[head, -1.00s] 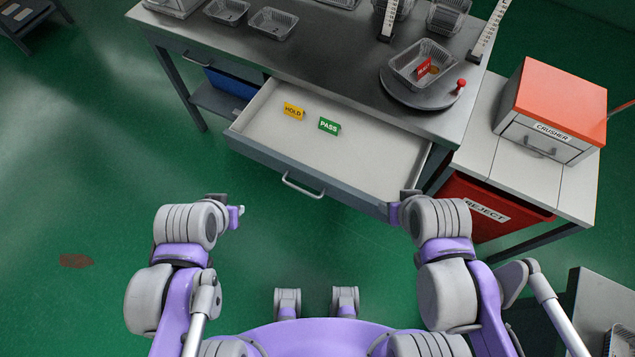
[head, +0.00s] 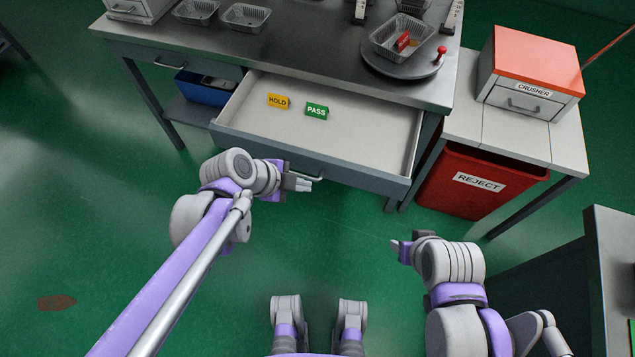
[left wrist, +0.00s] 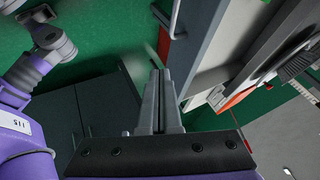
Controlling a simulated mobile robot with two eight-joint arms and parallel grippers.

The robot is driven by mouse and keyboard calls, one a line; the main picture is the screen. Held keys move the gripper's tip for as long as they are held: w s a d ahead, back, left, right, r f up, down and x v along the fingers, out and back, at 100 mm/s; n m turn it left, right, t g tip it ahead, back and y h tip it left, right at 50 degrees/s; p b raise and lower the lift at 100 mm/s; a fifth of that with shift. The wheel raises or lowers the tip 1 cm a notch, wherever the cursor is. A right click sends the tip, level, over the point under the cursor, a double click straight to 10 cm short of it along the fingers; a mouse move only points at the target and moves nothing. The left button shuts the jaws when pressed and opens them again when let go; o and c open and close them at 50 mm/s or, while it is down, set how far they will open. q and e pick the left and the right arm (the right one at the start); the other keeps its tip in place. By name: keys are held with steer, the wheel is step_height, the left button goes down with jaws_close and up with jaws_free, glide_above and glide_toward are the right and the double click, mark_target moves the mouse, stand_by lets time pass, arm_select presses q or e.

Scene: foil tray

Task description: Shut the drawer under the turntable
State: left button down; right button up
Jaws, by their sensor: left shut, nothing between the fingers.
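The drawer (head: 365,135) under the worktop stands open, with a pale inside and a grey front. Its bar handle (head: 318,177) is on the front. My left gripper (head: 301,182) is shut and empty beside the handle, at the drawer front; I cannot tell if it touches. In the left wrist view its fingers (left wrist: 160,98) are together, with the drawer front (left wrist: 207,35) and handle (left wrist: 174,20) above. The turntable (head: 400,68) sits on the worktop above the drawer's right side. My right gripper (head: 396,246) is in front of the drawer, apart from it; its jaws are unclear.
A yellow HOLD tag (head: 278,101) and green PASS tag (head: 316,111) lie in the drawer. A foil tray (head: 385,47) with a red tag is on the turntable. A red REJECT bin (head: 460,195) and the crusher (head: 530,95) stand at the right. The floor in front is clear.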

arm_select(q)
steer(key=shift+w+d+f+b, duration=0.45)
steer(key=shift+w+d+f, duration=0.5)
steer(key=shift+w+f, duration=0.25)
steer(key=shift+w+d+f+b, duration=0.4)
steer(key=shift+w+d+f, duration=0.5)
steer(key=shift+w+f, duration=0.3)
steer(key=shift+w+d+f+b, duration=0.45)
steer(key=shift+w+d+f, duration=0.5)
steer(key=shift+w+f, duration=0.25)
glide_above(350, 124)
steer(key=shift+p, duration=0.3)
steer(key=shift+f, duration=0.1)
